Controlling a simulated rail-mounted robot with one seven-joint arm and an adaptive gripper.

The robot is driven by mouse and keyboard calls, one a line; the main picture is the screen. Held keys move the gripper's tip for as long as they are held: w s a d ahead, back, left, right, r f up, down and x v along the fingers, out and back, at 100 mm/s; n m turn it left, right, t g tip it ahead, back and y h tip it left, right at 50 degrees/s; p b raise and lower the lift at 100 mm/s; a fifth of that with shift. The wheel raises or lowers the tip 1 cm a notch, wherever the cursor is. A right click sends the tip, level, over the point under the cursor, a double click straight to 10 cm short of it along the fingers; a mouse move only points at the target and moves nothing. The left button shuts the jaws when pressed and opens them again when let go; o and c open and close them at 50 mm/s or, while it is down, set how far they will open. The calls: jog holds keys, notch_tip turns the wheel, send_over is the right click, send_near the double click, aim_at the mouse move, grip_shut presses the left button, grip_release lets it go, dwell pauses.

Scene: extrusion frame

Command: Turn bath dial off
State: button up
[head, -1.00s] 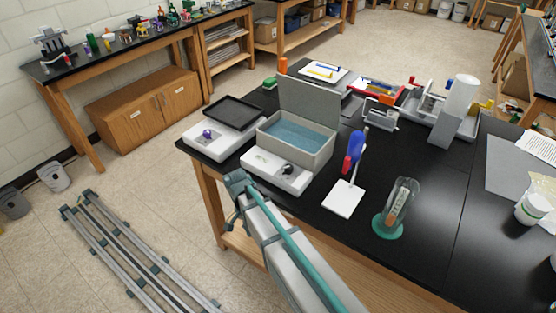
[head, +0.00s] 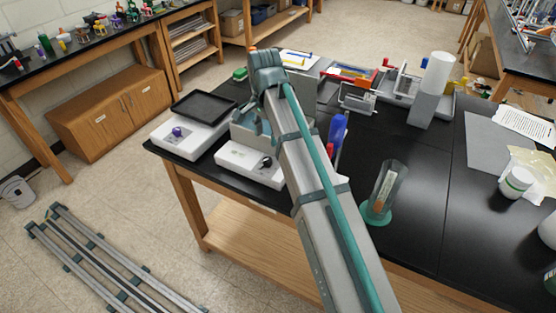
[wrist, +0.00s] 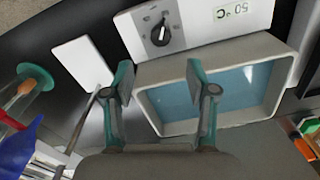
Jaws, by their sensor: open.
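The water bath is a pale box of blue water with a white front panel (head: 240,165). In the head view its black dial (head: 266,163) is on the panel's right part. In the wrist view the dial (wrist: 159,33) has a light pointer line, with small marks around it. A display (wrist: 231,12) beside it reads 50 °C, upside down. My gripper (wrist: 160,76) is open and empty. In the wrist view its teal-padded fingers lie over the bath's basin (wrist: 262,121) and its edge, with the dial beyond the fingertips. In the head view my arm hides much of the basin.
A white hotplate (head: 190,137) with a purple knob and dark top stands left of the bath. A white plate (wrist: 83,62) and a glass cylinder on a green base (wrist: 38,77) stand nearby. A blue-handled tool (head: 338,131) stands close to my arm.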

aim_at(267, 159)
notch_tip(267, 159, down, 11)
jog(key=p, duration=0.2)
jog(key=shift+a+r+p, duration=0.1)
jog(key=shift+r+p, duration=0.1)
jog(key=shift+p, duration=0.15)
grip_shut()
dwell(0.3)
